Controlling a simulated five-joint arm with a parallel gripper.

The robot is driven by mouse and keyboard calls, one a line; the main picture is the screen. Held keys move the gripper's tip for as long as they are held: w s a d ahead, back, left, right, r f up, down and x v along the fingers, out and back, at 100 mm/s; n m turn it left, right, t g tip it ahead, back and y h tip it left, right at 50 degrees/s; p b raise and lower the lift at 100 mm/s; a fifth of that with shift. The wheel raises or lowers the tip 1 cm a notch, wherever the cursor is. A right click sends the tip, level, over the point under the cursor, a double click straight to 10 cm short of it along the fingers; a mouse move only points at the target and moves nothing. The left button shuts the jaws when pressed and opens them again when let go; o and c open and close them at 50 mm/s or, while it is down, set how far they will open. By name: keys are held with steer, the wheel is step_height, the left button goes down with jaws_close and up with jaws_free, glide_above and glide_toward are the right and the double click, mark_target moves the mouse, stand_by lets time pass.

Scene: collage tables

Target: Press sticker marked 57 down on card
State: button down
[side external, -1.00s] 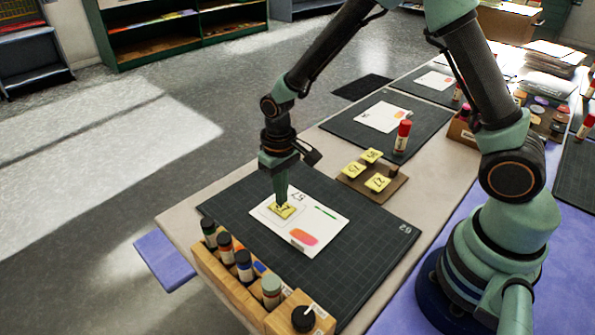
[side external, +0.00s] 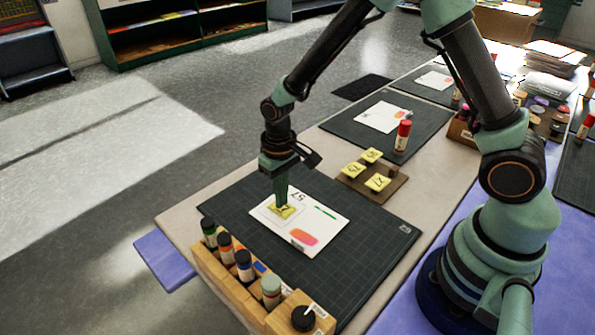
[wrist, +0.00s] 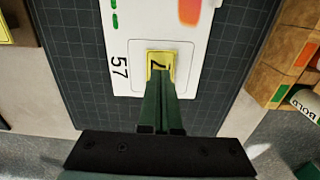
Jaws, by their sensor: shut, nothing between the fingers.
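The white card (side external: 328,227) lies on the dark cutting mat (side external: 372,262). It bears a printed 57, a green stroke and an orange-pink patch. A yellow sticker (side external: 290,212) lies on the card inside a printed outline; it also shows in the wrist view (wrist: 153,58). Its mark is partly hidden by my fingers, so I cannot read it fully. My gripper (side external: 281,204) is shut and empty, pointing down with its tips at the sticker; in the wrist view the closed fingers (wrist: 160,84) cover its lower part. I cannot tell whether they touch it.
A wooden block (side external: 397,183) with several yellow stickers stands behind the mat. A wooden rack (side external: 236,284) of small bottles lines the mat's front left edge. A red glue stick (side external: 402,136) stands on another mat (side external: 355,112) farther back.

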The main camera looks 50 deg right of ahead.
steer(key=shift+f, duration=0.55)
steer(key=shift+r, duration=0.1)
stand_by(0.5)
steer(key=shift+r, duration=3.45)
steer(key=s+d+r+t, duration=0.2)
steer(key=s+r, duration=0.3)
steer(key=r, duration=0.3)
steer(key=s+d+r+t, duration=0.3)
steer(key=s+d+r, duration=0.2)
steer(key=r, duration=0.3)
steer(key=shift+s+d+r+t, duration=0.25)
steer(key=shift+s+r+t, duration=0.1)
steer(key=shift+s, duration=0.25)
